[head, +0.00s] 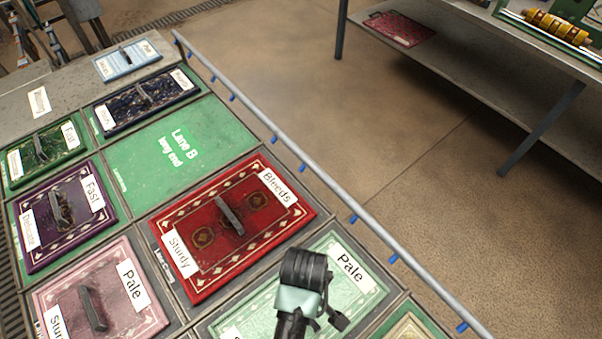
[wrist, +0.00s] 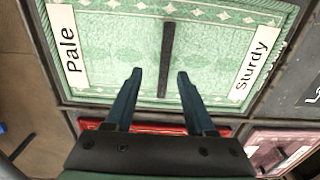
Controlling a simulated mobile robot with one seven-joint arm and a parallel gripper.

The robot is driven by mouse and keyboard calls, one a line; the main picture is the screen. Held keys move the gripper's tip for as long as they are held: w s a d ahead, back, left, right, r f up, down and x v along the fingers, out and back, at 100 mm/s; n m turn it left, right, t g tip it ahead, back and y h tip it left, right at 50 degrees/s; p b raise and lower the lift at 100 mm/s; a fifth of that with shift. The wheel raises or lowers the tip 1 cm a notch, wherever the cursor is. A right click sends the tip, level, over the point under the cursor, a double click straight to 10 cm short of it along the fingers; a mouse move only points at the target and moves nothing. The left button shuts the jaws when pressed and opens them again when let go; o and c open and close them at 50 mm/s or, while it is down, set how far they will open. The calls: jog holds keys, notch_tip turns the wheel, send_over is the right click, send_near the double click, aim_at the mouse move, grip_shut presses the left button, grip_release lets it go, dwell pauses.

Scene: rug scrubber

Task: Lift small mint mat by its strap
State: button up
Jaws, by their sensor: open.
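The small mint mat (head: 352,283) lies flat in its cell on the table, with white labels reading "Pale" and, in the wrist view, "Sturdy". It also fills the upper wrist view (wrist: 120,62). Its dark strap (wrist: 167,58) runs across the middle of the mat in the wrist view; in the head view my arm hides it. My gripper (wrist: 160,75) is open and empty. Its two fingers point at the mat, one on either side of the strap's near end as seen from the wrist. I cannot tell how high above the strap the fingertips are.
A red mat (head: 190,210) with its own strap lies beside the mint mat. Pink (head: 60,300), purple (head: 40,235), green (head: 60,155) and navy (head: 130,108) mats lie in other cells. The Lane B cell (head: 150,165) is empty. A grey rail (head: 330,185) edges the table.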

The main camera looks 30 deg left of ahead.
jog(key=f, duration=0.5)
jog(key=shift+s, duration=0.35)
grip_shut()
dwell(1.1)
